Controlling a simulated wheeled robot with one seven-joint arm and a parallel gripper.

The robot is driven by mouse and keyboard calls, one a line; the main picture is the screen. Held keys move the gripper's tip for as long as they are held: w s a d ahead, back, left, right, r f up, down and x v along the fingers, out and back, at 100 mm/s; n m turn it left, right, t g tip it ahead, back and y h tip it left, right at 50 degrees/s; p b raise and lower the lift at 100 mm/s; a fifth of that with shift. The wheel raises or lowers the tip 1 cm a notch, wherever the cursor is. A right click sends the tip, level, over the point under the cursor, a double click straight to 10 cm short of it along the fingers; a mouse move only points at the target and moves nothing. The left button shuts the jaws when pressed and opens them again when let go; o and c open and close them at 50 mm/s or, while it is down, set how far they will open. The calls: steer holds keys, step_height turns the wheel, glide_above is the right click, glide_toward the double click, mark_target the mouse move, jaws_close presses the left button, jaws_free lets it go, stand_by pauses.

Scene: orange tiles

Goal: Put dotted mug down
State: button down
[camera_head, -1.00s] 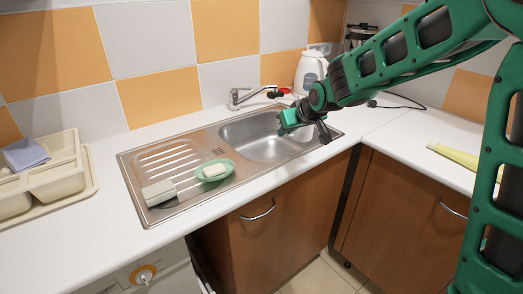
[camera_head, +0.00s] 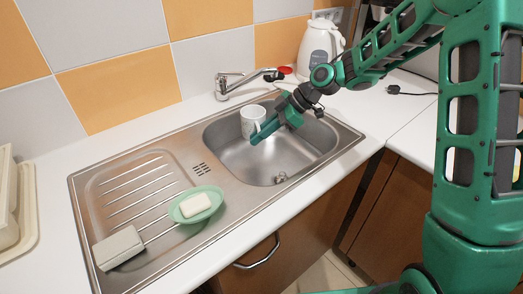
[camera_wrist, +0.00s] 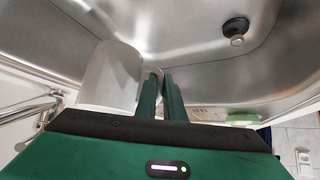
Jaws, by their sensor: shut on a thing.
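The mug (camera_head: 252,121) is whitish with a faint pattern; dots are hard to make out at this size. It is roughly upright over the back left part of the sink basin. My gripper (camera_head: 264,131) is at its right side in the head view. In the wrist view the mug (camera_wrist: 111,76) is left of my gripper's fingers (camera_wrist: 161,95), which are shut on its handle (camera_wrist: 154,73). I cannot tell whether the mug's base touches the basin floor.
The steel sink basin (camera_head: 283,158) has a drain and a tap (camera_head: 228,86) behind it. A green soap dish (camera_head: 183,216) with soap (camera_head: 195,204) and a grey-white block (camera_head: 117,249) sit on the drainboard (camera_head: 125,190). A white kettle (camera_head: 318,48) stands behind the sink.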

step_height(320, 180, down, 5)
steer(key=shift+a+f, duration=0.1)
steer(key=shift+f, duration=2.3)
steer(key=c, duration=1.9)
jaws_free()
steer(key=shift+o, duration=0.2)
steer(key=shift+d+r, duration=0.1)
steer(key=shift+d, duration=0.1)
steer(key=v, duration=1.2)
